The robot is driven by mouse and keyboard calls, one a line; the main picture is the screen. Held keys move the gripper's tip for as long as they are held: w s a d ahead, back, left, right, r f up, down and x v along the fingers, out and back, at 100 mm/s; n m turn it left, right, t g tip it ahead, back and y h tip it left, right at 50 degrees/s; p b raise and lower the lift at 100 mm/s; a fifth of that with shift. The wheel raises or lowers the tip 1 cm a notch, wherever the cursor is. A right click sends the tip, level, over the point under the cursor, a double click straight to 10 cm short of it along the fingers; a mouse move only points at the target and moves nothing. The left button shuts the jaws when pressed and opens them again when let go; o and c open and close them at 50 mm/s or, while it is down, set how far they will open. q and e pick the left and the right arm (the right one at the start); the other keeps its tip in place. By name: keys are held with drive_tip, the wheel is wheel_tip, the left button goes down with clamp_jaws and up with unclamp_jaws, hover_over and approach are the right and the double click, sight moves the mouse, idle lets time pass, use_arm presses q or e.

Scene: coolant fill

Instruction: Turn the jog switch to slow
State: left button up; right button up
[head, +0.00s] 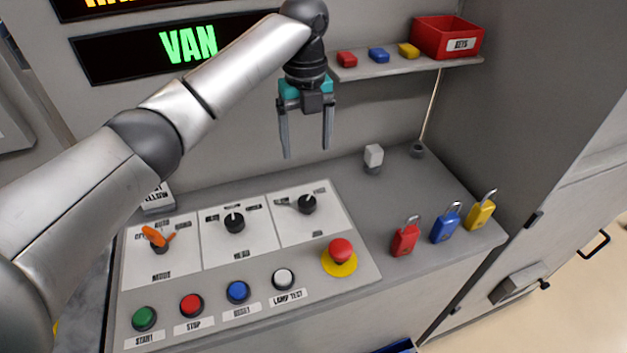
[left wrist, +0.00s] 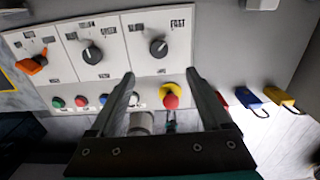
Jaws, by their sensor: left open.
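The jog switch is a round black knob (head: 307,203) on the rightmost of the white plates on the sloped panel. It also shows in the left wrist view (left wrist: 158,48), where its pale mark points up and right, toward the word FAST. My left gripper (head: 307,152) hangs fingers-down above the panel, its jaws open and empty. In the left wrist view its fingertips (left wrist: 160,72) are spread to either side, with the knob between and beyond them. The fingers are apart from the knob. My right gripper is not in view.
An orange-handled selector (head: 156,238) and a middle black knob (head: 234,222) stand to the left. Several push buttons and a red emergency stop (head: 341,249) line the front. Coloured padlocks (head: 405,238) stand to the right. A shelf with a red key box (head: 447,38) hangs behind.

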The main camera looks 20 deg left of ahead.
use_arm(q)
hover_over(307, 201)
wheel_tip(307, 201, down, 5)
wheel_tip(307, 201, down, 10)
drive_tip(key=shift+b, duration=0.95)
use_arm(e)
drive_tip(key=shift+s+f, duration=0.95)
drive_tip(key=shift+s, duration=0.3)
use_arm(q)
clamp_jaws()
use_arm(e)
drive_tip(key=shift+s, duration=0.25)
